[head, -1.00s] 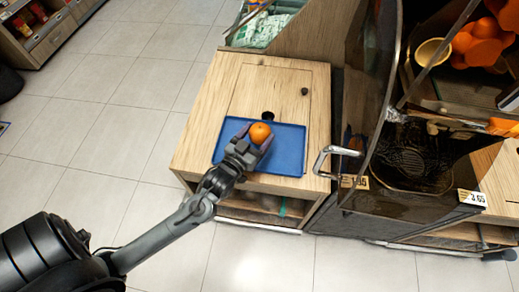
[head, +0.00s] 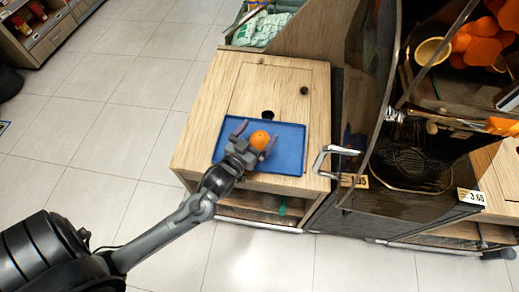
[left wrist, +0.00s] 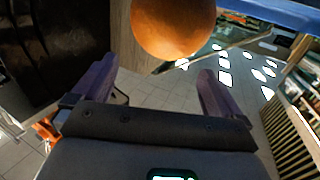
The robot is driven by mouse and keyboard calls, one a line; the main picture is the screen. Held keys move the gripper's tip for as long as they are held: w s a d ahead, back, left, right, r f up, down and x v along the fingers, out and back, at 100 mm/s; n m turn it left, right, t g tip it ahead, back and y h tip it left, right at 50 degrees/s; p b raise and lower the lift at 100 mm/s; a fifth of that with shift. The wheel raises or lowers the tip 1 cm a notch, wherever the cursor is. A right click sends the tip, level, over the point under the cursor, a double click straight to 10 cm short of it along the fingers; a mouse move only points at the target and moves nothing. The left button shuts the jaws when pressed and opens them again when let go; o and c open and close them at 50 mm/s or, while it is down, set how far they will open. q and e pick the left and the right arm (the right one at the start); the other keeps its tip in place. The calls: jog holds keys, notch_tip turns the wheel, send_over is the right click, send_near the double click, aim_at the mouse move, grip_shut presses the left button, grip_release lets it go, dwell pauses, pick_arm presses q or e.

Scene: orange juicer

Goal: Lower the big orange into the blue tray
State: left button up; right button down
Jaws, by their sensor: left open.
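The big orange (head: 259,139) is over the blue tray (head: 290,163) in the head view, towards the tray's middle. From above I cannot tell whether it touches the tray floor. My left gripper (head: 254,137) is open, with one finger on either side of the orange in the head view. In the left wrist view the orange (left wrist: 173,25) is at the top, beyond the two spread fingers (left wrist: 155,82). A blue edge of the tray (left wrist: 285,12) shows at the upper right there. My right gripper is not in view.
The tray lies on a wooden cabinet top (head: 265,85) with a dark hole just behind the tray. The juicer (head: 410,150) with its metal handle (head: 330,155) stands close on the right. A bin with green and white bags (head: 262,28) is behind. Tiled floor is free on the left.

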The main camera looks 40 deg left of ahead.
pick_arm(q)
jog(key=shift+a+f, duration=0.15)
jog(key=shift+f, duration=0.15)
jog(key=shift+s+r, duration=0.1)
jog(key=shift+s, duration=0.15)
jog(key=s+d+p, duration=0.2)
jog(key=s+p, duration=0.1)
jog(key=s, duration=0.7)
jog(key=w+d+r+g+h+p, duration=0.2)
jog(key=d+r+p, duration=0.1)
jog(key=r+p, duration=0.4)
jog(key=s+d+f+m+g, duration=0.2)
jog(key=s+f+g, duration=0.1)
jog(key=s+g, duration=0.3)
jog(key=s+d+f+m+g, duration=0.1)
jog(key=s+f+m+g, duration=0.15)
jog(key=s+g, duration=0.35)
notch_tip(320, 180, up, 38)
jog(key=p, duration=3.7)
jog(key=shift+s+d+n+h+p, duration=0.2)
jog(key=shift+n+h+p, duration=0.1)
jog(key=shift+n, duration=0.15)
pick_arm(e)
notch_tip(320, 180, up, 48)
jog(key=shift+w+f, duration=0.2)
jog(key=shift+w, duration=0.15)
